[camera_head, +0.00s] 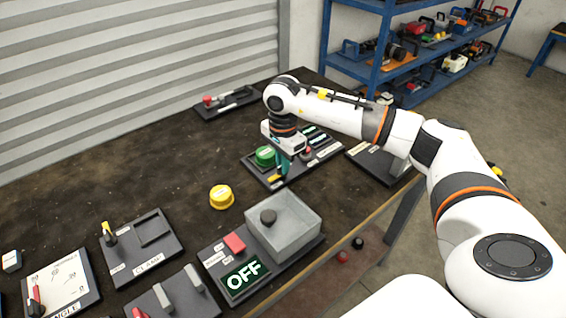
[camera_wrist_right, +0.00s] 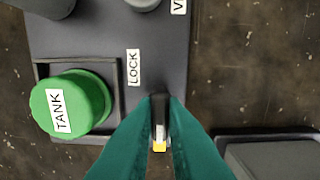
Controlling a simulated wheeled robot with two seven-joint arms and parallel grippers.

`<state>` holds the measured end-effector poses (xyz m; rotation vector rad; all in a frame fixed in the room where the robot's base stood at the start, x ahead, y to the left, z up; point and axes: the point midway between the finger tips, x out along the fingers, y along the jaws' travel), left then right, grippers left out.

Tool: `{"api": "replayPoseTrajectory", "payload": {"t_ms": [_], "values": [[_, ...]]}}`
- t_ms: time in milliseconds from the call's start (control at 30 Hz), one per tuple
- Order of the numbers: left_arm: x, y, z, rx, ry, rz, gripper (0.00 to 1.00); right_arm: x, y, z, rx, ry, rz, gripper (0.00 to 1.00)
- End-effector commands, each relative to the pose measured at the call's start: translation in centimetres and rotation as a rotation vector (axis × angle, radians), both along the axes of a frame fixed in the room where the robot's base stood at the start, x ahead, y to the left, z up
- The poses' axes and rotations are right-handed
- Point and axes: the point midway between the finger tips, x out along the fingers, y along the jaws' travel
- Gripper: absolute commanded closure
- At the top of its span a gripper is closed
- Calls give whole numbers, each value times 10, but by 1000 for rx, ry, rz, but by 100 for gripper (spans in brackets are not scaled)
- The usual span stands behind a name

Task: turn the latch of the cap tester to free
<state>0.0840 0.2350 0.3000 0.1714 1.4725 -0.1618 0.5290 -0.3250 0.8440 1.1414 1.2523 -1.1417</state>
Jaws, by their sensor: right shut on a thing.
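The cap tester is a dark board (camera_head: 262,172) on the table, with a green cap (camera_head: 265,156) seated on it. In the right wrist view the green cap (camera_wrist_right: 72,103) reads TANK and sits in a square frame. A LOCK label (camera_wrist_right: 133,67) is on the board beside it. My right gripper (camera_head: 284,176) points down at the board's front edge. In the wrist view its teal fingers (camera_wrist_right: 160,132) are shut on the dark latch with a yellow tip (camera_wrist_right: 159,146). The fingers hide part of the latch. The tip points away from the LOCK label's side. My left gripper is not in view.
A yellow cap (camera_head: 221,196) lies on the table nearer the front. Several other boards fill the front left. A board with a red knob (camera_head: 208,100) lies at the back.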

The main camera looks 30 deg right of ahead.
Motion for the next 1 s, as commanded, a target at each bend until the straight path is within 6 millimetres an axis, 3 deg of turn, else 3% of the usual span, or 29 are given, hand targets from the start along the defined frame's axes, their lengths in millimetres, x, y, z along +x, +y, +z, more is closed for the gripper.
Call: {"api": "replayPoseTrajectory", "payload": {"t_ms": [300, 333, 467, 767, 867, 1000], "values": [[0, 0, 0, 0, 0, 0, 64, 1, 0, 1, 0, -4, 4, 100], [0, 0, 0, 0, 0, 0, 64, 1, 0, 1, 0, -4, 4, 88], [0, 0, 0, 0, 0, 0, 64, 1, 0, 1, 0, -3, 3, 67], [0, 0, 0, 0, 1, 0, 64, 0, 0, 2, 0, -2, 2, 67], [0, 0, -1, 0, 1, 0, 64, 1, 0, 10, 0, -2, 2, 67], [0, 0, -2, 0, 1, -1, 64, 1, 0, 34, 0, -6, 3, 67]]}}
